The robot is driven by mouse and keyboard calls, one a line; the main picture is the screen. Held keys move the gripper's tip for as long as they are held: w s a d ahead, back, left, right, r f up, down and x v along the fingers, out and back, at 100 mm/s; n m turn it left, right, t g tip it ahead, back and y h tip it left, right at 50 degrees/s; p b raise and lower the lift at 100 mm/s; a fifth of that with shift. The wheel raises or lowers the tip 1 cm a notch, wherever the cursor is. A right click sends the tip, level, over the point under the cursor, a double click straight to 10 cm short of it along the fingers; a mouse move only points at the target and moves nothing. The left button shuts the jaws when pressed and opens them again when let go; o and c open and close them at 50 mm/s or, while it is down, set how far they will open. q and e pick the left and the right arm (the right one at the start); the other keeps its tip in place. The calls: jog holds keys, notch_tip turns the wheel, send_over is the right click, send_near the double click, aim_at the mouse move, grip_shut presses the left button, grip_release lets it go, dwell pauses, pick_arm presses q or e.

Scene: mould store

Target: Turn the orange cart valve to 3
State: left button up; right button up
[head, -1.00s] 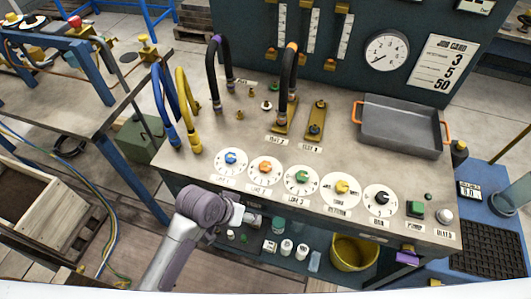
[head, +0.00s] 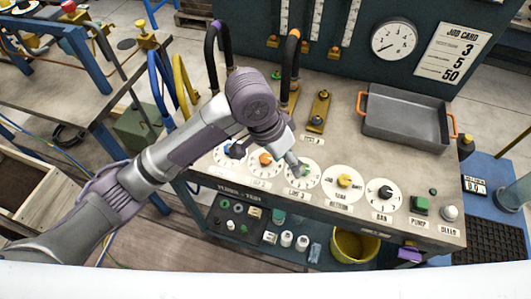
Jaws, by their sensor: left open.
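The orange valve knob (head: 265,159) sits on a white numbered dial in the row along the bench's front edge. My left arm reaches over the bench from the left, and part of that dial shows beneath it. The number the orange knob points to is too small to read. My right gripper is not in view.
A yellow knob (head: 344,181) and a black one (head: 385,192) stand to the right. A grey tray (head: 405,125) lies behind them. Black hoses rise at the back left. A job card (head: 447,52) reads 3, 5, 50.

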aim_at(265, 157)
pick_arm(q)
jog(key=w+a+r+y, duration=0.4)
jog(key=w+a+r, duration=0.1)
jog(key=w+r, duration=0.15)
jog(key=shift+n, duration=0.4)
jog(key=f, duration=0.4)
jog(key=f+p, duration=0.1)
jog(key=f, duration=0.8)
jog(key=shift+s+d+f, duration=0.1)
jog(key=shift+s+d, duration=0.1)
jog(key=shift+s, duration=0.1)
grip_shut()
jog(key=shift+p, duration=0.35)
